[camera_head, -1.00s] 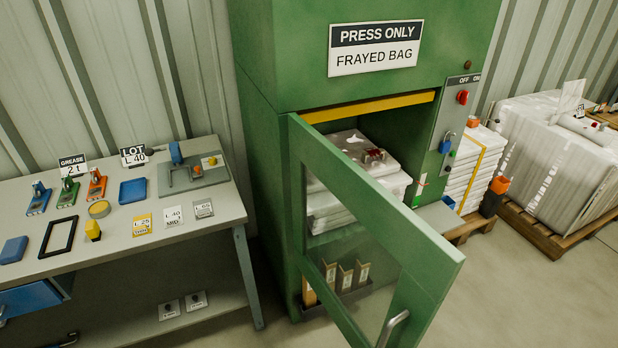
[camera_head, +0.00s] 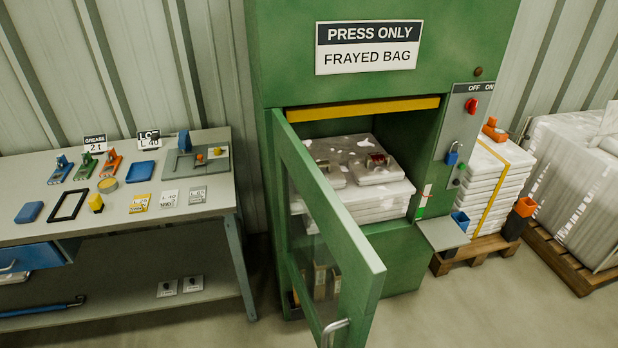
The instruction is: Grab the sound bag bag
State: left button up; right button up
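White folded bags lie in the open chamber of the green press (camera_head: 405,258). A lower white bag stack (camera_head: 375,205) carries a smaller white bag (camera_head: 378,174) with a reddish metallic item on top. To the right of the press, another stack of white bags (camera_head: 490,180) with a yellow strap stands on a wooden pallet. A large wrapped white load (camera_head: 575,175) stands on a pallet at the far right. I cannot tell which bag is the sound one. Neither of my grippers shows in this view.
The press door (camera_head: 330,215) stands open toward me, partly covering the chamber's left side. The press sign (camera_head: 369,47) reads "PRESS ONLY FRAYED BAG". A grey workbench (camera_head: 110,225) with small tools and tags stands at the left. Floor at the front right is clear.

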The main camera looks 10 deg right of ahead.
aim_at(332, 171)
jog(key=i+l+u, duration=0.1)
jog(key=l+u, duration=0.2)
jog(key=l, duration=0.2)
jog(key=l+u, duration=0.35)
jog(key=l, duration=0.15)
jog(key=l+u, duration=0.3)
jog(key=l, duration=0.25)
jog(key=l+u, duration=0.3)
jog(key=l, duration=0.25)
jog(key=k+l+u, duration=0.15)
jog(key=l+u, duration=0.2)
jog(key=l, duration=0.15)
jog(key=k+l+u, duration=0.3)
jog(key=l, duration=0.15)
jog(key=k+l+u, duration=0.1)
jog(key=l+u, duration=0.2)
jog(key=l, duration=0.15)
jog(key=k+l+u, duration=0.35)
jog(key=i+l, duration=0.15)
jog(key=l, duration=0.2)
jog(key=i+l, duration=0.2)
jog(key=l, duration=0.15)
jog(key=j+u, duration=0.05)
